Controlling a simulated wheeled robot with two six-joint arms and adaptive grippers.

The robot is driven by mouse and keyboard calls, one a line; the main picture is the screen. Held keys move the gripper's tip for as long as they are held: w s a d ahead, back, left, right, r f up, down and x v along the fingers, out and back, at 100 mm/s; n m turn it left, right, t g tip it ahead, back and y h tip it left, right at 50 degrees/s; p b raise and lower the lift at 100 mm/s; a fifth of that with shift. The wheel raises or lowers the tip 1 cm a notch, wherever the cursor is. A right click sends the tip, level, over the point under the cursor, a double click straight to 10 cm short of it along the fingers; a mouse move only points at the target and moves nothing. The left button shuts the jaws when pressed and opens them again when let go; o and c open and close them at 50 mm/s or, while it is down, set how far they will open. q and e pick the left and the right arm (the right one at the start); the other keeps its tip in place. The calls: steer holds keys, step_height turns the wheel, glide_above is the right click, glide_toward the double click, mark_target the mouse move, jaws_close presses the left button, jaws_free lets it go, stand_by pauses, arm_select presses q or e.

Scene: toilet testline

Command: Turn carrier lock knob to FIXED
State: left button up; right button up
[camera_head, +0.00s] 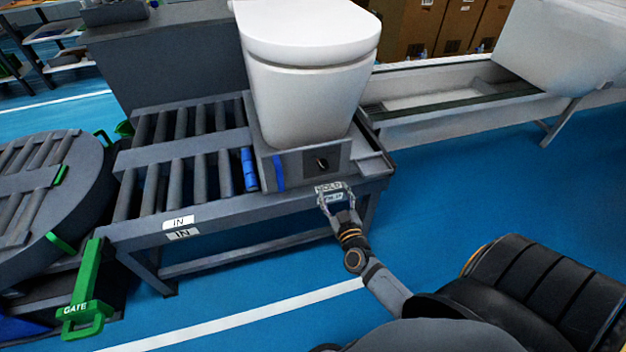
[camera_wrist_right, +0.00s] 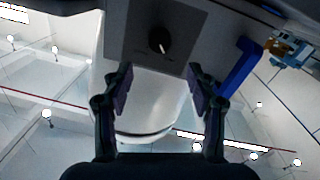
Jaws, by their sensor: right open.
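The carrier lock knob (camera_head: 321,163) is a small dark round knob with a light pointer mark on a dark square plate, on the front face of the grey carrier (camera_head: 263,168). It also shows in the right wrist view (camera_wrist_right: 160,41), above and between the fingers. A white toilet (camera_head: 310,75) stands upright on the carrier. My right gripper (camera_head: 336,190) is open and empty, in front of and below the knob, apart from it in the picture. The fingers also show in the right wrist view (camera_wrist_right: 158,92). My left gripper is not in view.
A roller conveyor (camera_head: 180,150) with IN labels (camera_head: 180,222) extends left of the carrier. A blue bar (camera_head: 278,172) stands left of the knob. A green GATE handle (camera_head: 86,290) is at lower left, near a round roller table (camera_head: 50,195). Blue floor (camera_head: 470,190) is free at right.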

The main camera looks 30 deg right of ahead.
mark_target(324, 168)
steer(key=b+x, duration=0.2)
steer(key=x, duration=0.7)
steer(key=shift+w+d+f, duration=0.1)
steer(key=shift+w, duration=0.05)
steer(key=shift+w+d, duration=0.1)
steer(key=shift+w, duration=0.3)
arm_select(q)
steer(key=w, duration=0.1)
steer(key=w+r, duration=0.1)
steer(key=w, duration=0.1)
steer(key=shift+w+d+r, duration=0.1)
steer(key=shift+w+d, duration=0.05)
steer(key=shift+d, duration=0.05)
arm_select(e)
steer(key=shift+c, duration=0.4)
steer(key=c, duration=1.1)
steer(key=shift+o, duration=0.2)
